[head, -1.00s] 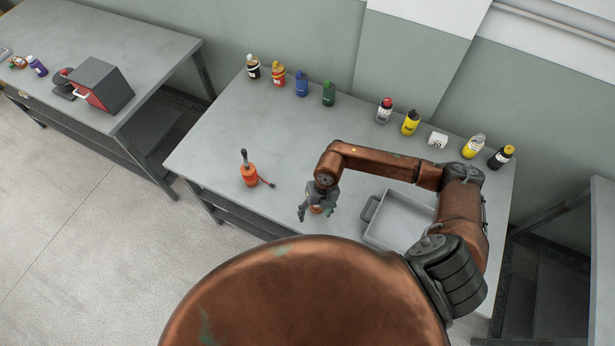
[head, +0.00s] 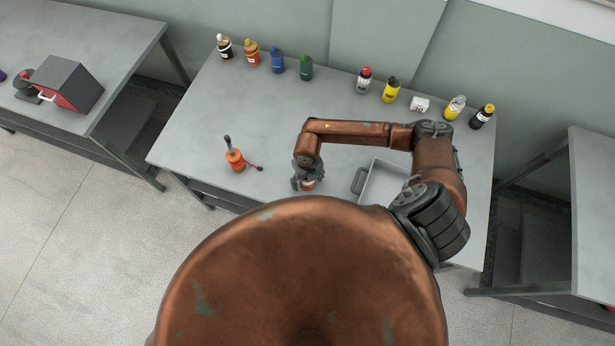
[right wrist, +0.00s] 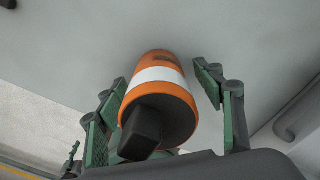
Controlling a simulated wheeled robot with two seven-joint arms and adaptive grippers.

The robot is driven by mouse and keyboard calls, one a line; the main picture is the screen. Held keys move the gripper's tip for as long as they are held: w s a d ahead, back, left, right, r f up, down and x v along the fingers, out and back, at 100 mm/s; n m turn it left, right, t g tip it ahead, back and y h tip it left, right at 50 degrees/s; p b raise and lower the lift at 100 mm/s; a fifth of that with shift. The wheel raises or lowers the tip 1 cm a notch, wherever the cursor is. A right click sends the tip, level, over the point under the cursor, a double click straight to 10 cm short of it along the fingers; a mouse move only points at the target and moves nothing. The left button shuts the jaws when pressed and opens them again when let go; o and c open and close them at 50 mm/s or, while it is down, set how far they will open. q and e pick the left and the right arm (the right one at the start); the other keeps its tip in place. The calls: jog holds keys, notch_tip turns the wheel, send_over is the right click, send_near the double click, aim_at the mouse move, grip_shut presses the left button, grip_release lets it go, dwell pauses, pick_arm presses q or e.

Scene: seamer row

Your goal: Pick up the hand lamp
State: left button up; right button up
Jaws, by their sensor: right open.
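An orange cylinder with a white band and a black block at its near end, apparently the hand lamp (right wrist: 172,98), is between the fingers of my right gripper (right wrist: 160,75) in the right wrist view. The fingers are open, one on each side; I cannot tell whether either touches it. In the head view my right gripper (head: 305,184) is low over the table, mostly covering the lamp (head: 309,186). My left gripper is not in view.
The table (head: 215,110) holds a grey tray (head: 385,182) right of the gripper and an orange corded item with a black stem (head: 235,160) to its left. Several bottles and a white box (head: 419,104) line the back. Bare tabletop lies between.

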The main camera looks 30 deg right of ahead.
jog(key=shift+f, duration=0.3)
jog(key=shift+c, duration=0.6)
jog(key=c, duration=1.2)
jog(key=shift+r, duration=0.1)
jog(key=shift+c, duration=0.2)
